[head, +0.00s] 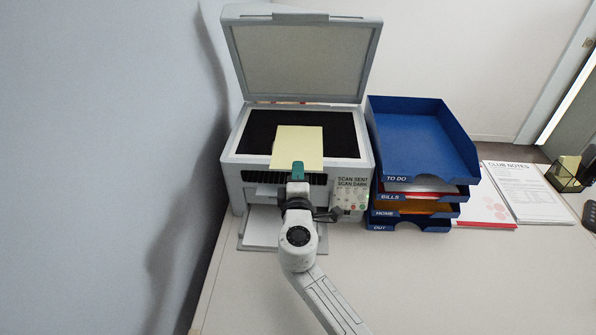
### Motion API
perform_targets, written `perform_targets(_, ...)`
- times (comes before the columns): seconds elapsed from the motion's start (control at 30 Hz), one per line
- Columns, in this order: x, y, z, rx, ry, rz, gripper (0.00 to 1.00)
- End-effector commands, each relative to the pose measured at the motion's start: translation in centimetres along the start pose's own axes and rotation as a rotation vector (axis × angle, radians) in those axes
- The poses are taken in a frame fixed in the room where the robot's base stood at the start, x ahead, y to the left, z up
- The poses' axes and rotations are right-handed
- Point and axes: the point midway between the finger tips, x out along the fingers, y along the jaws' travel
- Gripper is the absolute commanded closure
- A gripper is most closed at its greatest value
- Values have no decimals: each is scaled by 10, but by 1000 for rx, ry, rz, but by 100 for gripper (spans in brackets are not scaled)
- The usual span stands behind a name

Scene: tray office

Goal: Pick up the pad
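The pad (299,141), a pale yellow rectangle, shows over the dark glass of the open scanner (246,173). Its near edge reaches over the scanner's front rim. I cannot tell whether it rests on the glass or is held just above it. My gripper (298,169) is at the middle of the pad's near edge, and a teal fingertip overlaps that edge. Only one fingertip shows clearly; the other is hidden, so I cannot tell whether the fingers are closed on the pad.
The scanner lid (305,62) stands raised behind the glass. A stack of blue letter trays (424,142) stands close on the right. Papers (525,190) and a small holder with yellow notes (568,172) lie farther right. A wall is on the left. The front desk is mostly clear.

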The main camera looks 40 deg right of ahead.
Motion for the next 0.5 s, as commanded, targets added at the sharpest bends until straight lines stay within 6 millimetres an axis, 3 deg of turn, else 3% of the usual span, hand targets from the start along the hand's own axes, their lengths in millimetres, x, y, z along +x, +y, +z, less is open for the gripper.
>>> perform_targets(0.33, 0, -1, 0, 0, 0, -1, 99)
perform_targets(0.5, 0, -2, 0, -1, 0, -3, 100)
